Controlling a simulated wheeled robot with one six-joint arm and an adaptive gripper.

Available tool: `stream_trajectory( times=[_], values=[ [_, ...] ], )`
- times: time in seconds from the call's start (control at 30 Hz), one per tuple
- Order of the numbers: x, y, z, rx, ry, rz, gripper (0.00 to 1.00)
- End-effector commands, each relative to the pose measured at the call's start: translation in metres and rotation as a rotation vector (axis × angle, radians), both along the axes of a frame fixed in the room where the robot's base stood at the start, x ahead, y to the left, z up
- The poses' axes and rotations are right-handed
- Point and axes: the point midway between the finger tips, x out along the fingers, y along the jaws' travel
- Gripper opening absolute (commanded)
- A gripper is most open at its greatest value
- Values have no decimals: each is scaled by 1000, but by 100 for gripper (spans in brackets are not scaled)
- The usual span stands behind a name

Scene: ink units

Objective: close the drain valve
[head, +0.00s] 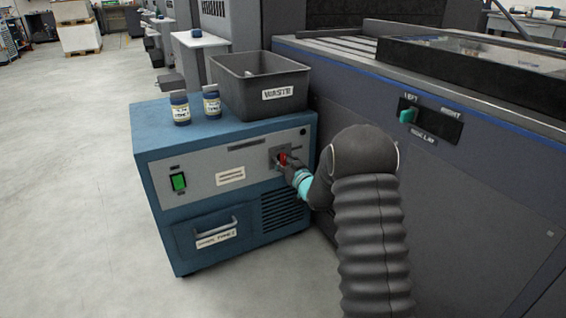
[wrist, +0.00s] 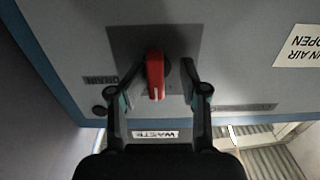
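The drain valve has a red lever handle (wrist: 155,76) on a dark square plate (wrist: 126,42) on the front of the blue ink unit (head: 160,140). In the wrist view the lever runs nearly straight up and down the picture, with a small pale mark at its lower end. A faint DRAIN label (wrist: 101,80) is left of the plate. My gripper (wrist: 161,70) is open, with one finger on each side of the lever and visible gaps to both. In the head view the red lever (head: 283,158) shows just beyond my gripper (head: 289,167), which partly hides it.
A grey WASTE bin (head: 240,100) and two ink jars, one left (head: 180,108) and one right (head: 212,103), stand on the unit. A green switch (head: 179,182) and a drawer handle (head: 216,227) are left. The large press (head: 470,190) stands close on the right. Floor at left is clear.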

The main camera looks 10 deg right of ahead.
Motion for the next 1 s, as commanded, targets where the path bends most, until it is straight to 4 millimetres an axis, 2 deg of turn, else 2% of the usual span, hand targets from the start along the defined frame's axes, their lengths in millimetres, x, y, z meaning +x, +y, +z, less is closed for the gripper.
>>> stream_trajectory(
  times=[0.37,0.47,0.8,1.0],
  values=[
    [-6,-6,0,0,2,-6,42],
    [-17,-9,0,0,2,-6,42],
    [-80,-28,0,1,1,-3,42],
    [-105,-35,0,1,0,-2,42]
  ],
)
